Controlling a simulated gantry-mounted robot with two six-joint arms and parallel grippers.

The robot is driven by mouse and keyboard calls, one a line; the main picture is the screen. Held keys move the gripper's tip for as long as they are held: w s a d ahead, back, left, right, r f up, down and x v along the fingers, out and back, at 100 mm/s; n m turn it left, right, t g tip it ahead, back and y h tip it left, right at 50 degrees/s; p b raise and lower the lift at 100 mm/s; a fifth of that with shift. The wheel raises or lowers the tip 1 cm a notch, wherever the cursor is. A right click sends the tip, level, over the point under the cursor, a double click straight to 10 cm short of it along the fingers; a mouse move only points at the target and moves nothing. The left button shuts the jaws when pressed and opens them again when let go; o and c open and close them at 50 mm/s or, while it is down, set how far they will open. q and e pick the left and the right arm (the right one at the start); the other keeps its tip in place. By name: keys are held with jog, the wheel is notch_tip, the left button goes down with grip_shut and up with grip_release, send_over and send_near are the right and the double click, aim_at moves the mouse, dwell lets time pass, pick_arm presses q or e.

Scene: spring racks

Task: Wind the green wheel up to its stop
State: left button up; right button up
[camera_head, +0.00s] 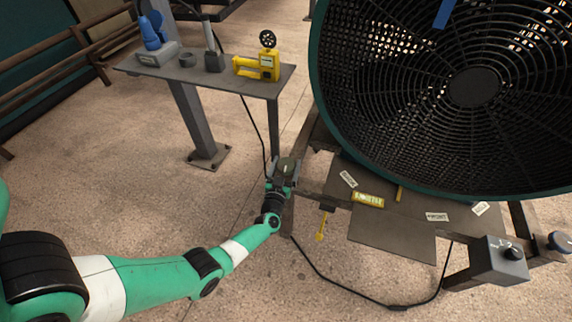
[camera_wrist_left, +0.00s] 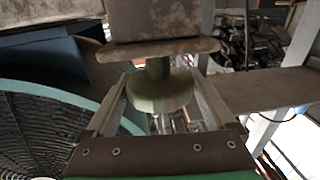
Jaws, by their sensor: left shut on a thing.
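The green wheel (camera_head: 287,167) is a small, dull olive-green disc with a light mark on its face, beside the left end of the fan's stand. My left gripper (camera_head: 284,178) reaches it from the front and is shut on it. In the left wrist view the wheel (camera_wrist_left: 160,91) sits between the two jaws, on a short stem below a worn grey plate (camera_wrist_left: 160,48). How far the wheel is turned cannot be read. My right gripper is not in view.
A big teal-rimmed fan (camera_head: 474,88) fills the upper right. A grey side table (camera_head: 222,87) holds a yellow tool (camera_head: 262,66) and a blue item (camera_head: 152,34). A control box (camera_head: 498,260) stands at lower right. A black cable (camera_head: 345,288) lies on the otherwise open floor.

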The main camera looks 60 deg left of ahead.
pick_arm(q)
jog(key=shift+n+g+y, duration=0.5)
jog(key=shift+g+y, duration=0.1)
jog(key=shift+g, duration=0.2)
jog(key=o, duration=1.1)
